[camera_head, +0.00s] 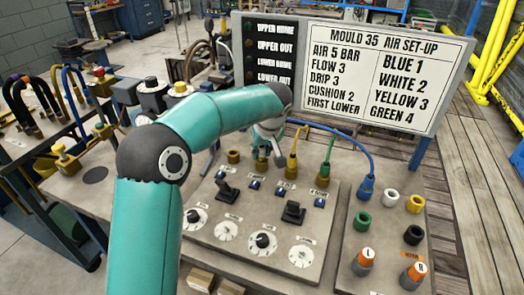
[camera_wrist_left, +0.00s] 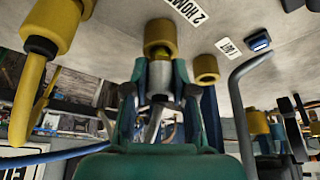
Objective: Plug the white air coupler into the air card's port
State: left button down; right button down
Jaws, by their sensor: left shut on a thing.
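The air card (camera_head: 352,65) reads white 2. My left gripper (camera_head: 268,145) is over the back row of the panel, partly hidden by its own arm. In the left wrist view the gripper (camera_wrist_left: 160,100) is shut on the pale white-grey coupler (camera_wrist_left: 160,75). The coupler is in line with the brass port 2 (camera_wrist_left: 158,35), whose label shows beside it. Its end meets the port's mouth in the picture; I cannot tell how deep it sits. Port 1 (camera_head: 233,156) is empty. My right gripper is not in view.
A yellow hose coupler (camera_head: 292,165) and a green one (camera_head: 323,168) stand in the ports to the right. A blue coupler (camera_head: 366,186) stands on the right-hand board among coloured sockets. Switches and dials (camera_head: 262,241) cover the panel's front.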

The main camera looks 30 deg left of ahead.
pick_arm(q)
jog(key=shift+s+f+b, duration=0.1)
jog(key=shift+f+b, duration=0.35)
jog(key=shift+f, duration=0.05)
dwell(0.3)
jog(key=c, duration=0.9)
grip_release()
jog(key=shift+f, duration=0.1)
jog(key=o, duration=0.4)
jog(key=shift+o, duration=0.2)
jog(key=shift+r, duration=0.25)
jog(key=shift+r+p, duration=2.9)
jog(key=shift+r, duration=0.75)
